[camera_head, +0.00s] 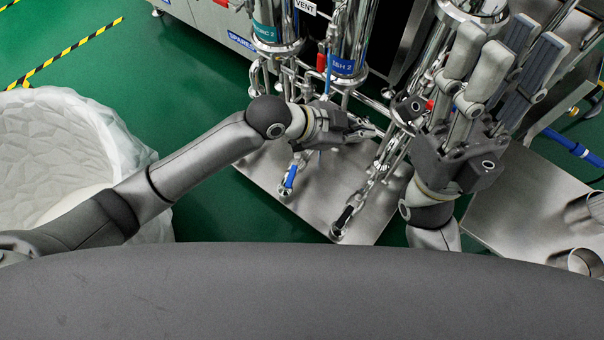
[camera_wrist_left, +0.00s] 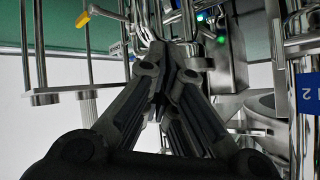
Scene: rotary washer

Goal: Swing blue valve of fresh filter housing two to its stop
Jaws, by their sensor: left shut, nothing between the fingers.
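A cylindrical steel housing carries a blue label ending in "SH 2" (camera_head: 342,65). A blue valve handle (camera_head: 290,176) slants on the pipework low over the steel plate, left of a black handle (camera_head: 345,217). Another blue handle (camera_head: 328,72) stands upright beside the labelled housing. My left gripper (camera_head: 376,131) is shut and empty among the pipes below the housing, above and right of the slanted blue handle. Its closed fingers also show in the left wrist view (camera_wrist_left: 172,55). My right gripper (camera_head: 505,55) is open, fingers upward, to the right. Part of the pipework is hidden behind both hands.
A neighbouring housing with a teal label (camera_head: 265,32) stands left, with red handles near it. A steel floor plate (camera_head: 325,185) lies beneath the pipes. A white bin (camera_head: 70,130) is at left. Steel cups (camera_head: 578,262) sit at right. A yellow handle (camera_wrist_left: 85,18) shows in the wrist view.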

